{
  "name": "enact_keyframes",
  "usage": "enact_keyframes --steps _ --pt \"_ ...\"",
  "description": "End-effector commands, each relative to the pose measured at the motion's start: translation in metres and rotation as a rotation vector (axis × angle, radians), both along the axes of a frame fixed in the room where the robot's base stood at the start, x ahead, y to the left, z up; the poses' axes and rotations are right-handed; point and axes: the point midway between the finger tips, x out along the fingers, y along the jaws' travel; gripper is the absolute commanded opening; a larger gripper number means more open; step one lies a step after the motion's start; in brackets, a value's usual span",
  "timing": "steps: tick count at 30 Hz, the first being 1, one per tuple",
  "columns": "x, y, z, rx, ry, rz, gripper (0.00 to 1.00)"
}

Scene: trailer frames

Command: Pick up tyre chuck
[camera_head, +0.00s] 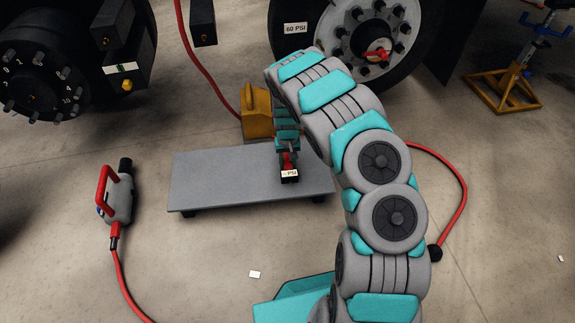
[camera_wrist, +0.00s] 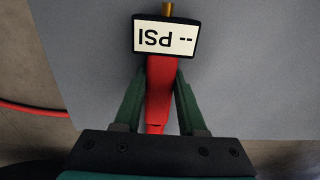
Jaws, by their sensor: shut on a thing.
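The tyre chuck (camera_wrist: 160,85) has a red handle, a black head with a white "-- PSI" display and a brass tip. In the head view the chuck (camera_head: 289,174) is over the right part of a low grey platform (camera_head: 215,185). My gripper (camera_wrist: 160,92) is shut on the red handle, with one green finger on each side. In the head view my gripper (camera_head: 287,155) points down at the platform. I cannot tell whether the chuck touches the platform. My arm hides the platform's back right part.
A yellow wedge-shaped block (camera_head: 257,112) stands behind the platform. A wheel with a "60 PSI" label (camera_head: 296,28) is at the back. A red-handled tool (camera_head: 116,198) stands left on the floor. Red hoses (camera_head: 463,190) cross the floor. A yellow-based jack stand (camera_head: 502,92) is at right.

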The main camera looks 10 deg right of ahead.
Motion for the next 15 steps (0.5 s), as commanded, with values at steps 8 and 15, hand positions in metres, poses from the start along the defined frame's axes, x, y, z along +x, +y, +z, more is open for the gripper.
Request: enact_keyframes --steps 8,15 --pt "0.0002 0.0001 0.0001 0.000 0.000 0.000 0.00" --pt "0.0002 0.0001 0.0002 0.000 0.000 0.000 0.00"
